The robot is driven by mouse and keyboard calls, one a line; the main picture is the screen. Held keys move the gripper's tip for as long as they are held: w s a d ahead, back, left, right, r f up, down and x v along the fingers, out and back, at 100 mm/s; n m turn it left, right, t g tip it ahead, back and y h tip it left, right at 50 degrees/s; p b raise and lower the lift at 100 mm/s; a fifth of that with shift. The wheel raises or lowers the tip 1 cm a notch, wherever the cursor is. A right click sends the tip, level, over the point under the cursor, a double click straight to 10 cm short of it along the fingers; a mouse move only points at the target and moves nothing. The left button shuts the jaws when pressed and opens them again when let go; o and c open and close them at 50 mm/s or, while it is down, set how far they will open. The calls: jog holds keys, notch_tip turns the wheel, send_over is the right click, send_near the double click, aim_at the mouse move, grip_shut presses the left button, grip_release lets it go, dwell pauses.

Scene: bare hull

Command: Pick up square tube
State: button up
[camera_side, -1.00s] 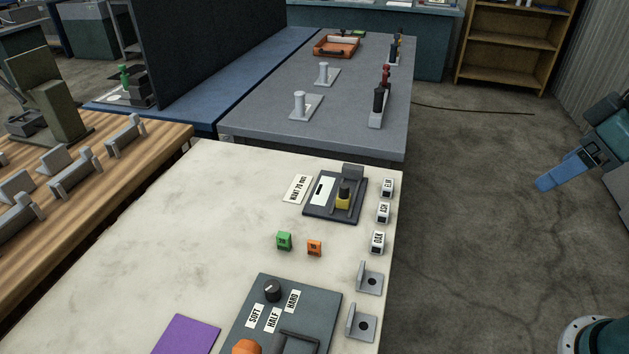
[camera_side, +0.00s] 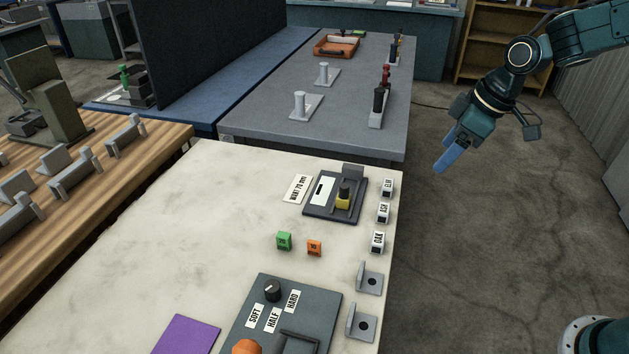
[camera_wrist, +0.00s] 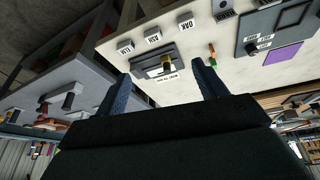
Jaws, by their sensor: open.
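I cannot tell for sure which thing is the square tube. Small candidates on the pale worktop are a green block (camera_side: 284,241), an orange block (camera_side: 314,248) and white labelled blocks ELM (camera_side: 388,187), ASH (camera_side: 383,212) and OAK (camera_side: 377,242). My gripper (camera_side: 441,166) has blue fingers, open and empty, in the air over the floor right of the worktop. In the wrist view my gripper (camera_wrist: 160,90) spreads its fingers either side of the dark plate fixture (camera_wrist: 156,62), well short of it.
The dark fixture (camera_side: 320,208) holds a yellow-based knob. Two grey angle brackets (camera_side: 370,280) stand at the right edge. A grey panel (camera_side: 250,320) has a dial, and a purple sheet (camera_side: 187,337) lies left of it. The worktop's left is clear. A grey bench (camera_side: 260,115) stands behind.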

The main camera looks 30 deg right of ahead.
jog(key=w+f+n+y, duration=0.1)
jog(key=w+f+n, duration=0.1)
jog(key=w+f, duration=0.5)
notch_tip(320, 180, down, 3)
jog(key=shift+d+r+g, duration=0.1)
jog(key=shift+d+g, duration=0.2)
jog(key=shift+d, duration=0.15)
send_over(385, 208)
jog(key=s+d, duration=0.2)
jog(key=shift+w+a+f, duration=0.1)
jog(key=shift+f, duration=1.9)
jog(key=shift+w+a+f, duration=0.1)
jog(key=shift+f, duration=1.85)
jog(key=shift+f, duration=0.1)
jog(key=shift+x, duration=2.5)
jog(key=shift+s+a, duration=0.1)
jog(key=c, duration=1.1)
